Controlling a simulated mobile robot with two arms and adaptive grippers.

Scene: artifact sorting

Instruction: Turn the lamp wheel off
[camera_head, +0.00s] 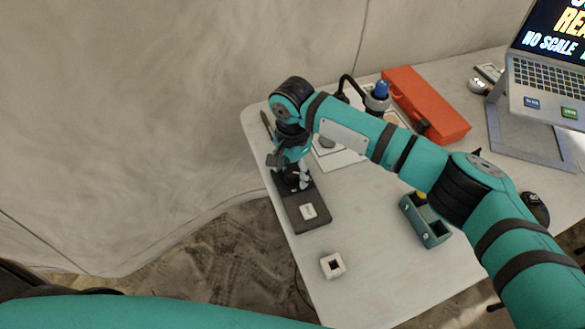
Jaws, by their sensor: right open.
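My right arm reaches in from the lower right across the table. My right gripper (299,181) points down at the table's left side, over the far end of a flat dark device (303,213) with a white label. It is open and partly hidden by my own wrist; I cannot tell whether it touches the device. A black curved neck (345,82), which looks like part of a lamp, rises behind my forearm, with its lower part hidden. No lamp wheel can be made out. My left gripper is out of view.
An orange-red case (426,104) lies at the back. A laptop (548,88) on a stand is at the right. A blue-capped item (380,91) stands behind my forearm. A green-grey holder (425,220) and a small white block (332,266) sit nearer. The front table area is clear.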

